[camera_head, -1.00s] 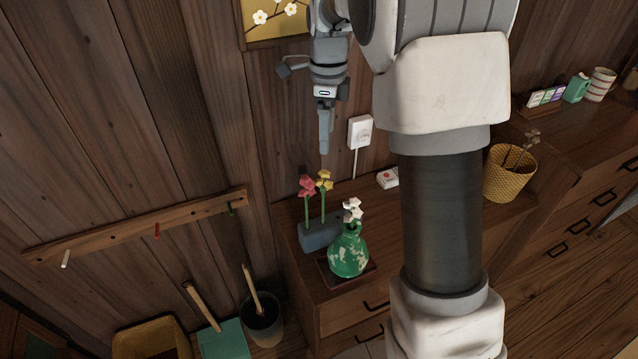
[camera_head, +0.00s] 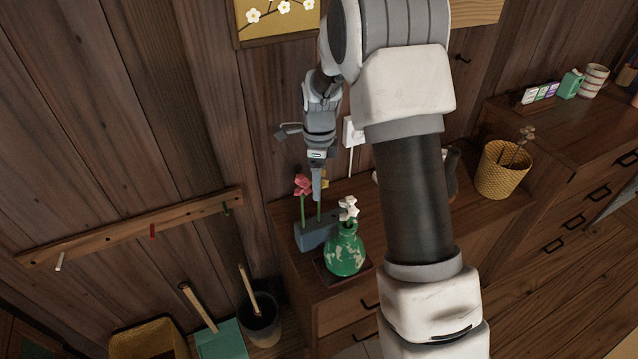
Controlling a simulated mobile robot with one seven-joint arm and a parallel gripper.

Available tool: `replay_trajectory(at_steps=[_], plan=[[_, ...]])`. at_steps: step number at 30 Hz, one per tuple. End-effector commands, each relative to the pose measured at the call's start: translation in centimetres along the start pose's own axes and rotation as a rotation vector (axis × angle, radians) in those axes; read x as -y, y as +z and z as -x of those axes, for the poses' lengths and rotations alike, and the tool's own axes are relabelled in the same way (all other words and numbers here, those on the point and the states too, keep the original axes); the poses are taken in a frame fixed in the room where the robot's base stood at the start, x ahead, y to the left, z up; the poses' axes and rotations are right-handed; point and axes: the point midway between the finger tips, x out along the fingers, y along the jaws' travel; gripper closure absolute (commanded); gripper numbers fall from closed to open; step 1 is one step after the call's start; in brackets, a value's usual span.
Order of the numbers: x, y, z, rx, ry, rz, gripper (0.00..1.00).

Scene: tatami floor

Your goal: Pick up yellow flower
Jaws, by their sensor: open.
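The yellow flower (camera_head: 325,179) stands upright on a green stem in a blue-grey block holder (camera_head: 314,234) on the wooden cabinet. My gripper (camera_head: 316,196) points down right at the flower, and its finger hides most of the bloom. The jaws are open; I cannot tell whether the stem is between them. A red flower (camera_head: 303,184) stands in the same holder just left of my gripper. A white flower (camera_head: 348,208) stands in a green vase (camera_head: 345,252) to the right and in front.
A white wall outlet (camera_head: 352,132) is behind my gripper. A yellow woven basket (camera_head: 500,172) stands farther right on the cabinet. A peg rail (camera_head: 130,229) runs along the left wall, with a dark bucket (camera_head: 262,322) below it.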

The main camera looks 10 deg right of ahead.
Motion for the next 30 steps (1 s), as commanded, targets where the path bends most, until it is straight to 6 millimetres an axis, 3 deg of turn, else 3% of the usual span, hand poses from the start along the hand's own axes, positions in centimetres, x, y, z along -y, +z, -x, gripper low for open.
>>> replay_trajectory(at_steps=[8,22,30], plan=[[0.02,0.02,-0.4,0.001,-0.001,0.0,0.19],[0.02,0.02,-0.36,0.001,-0.001,0.0,1.0],[0.05,0.03,-0.1,0.001,-0.002,0.0,1.0]])
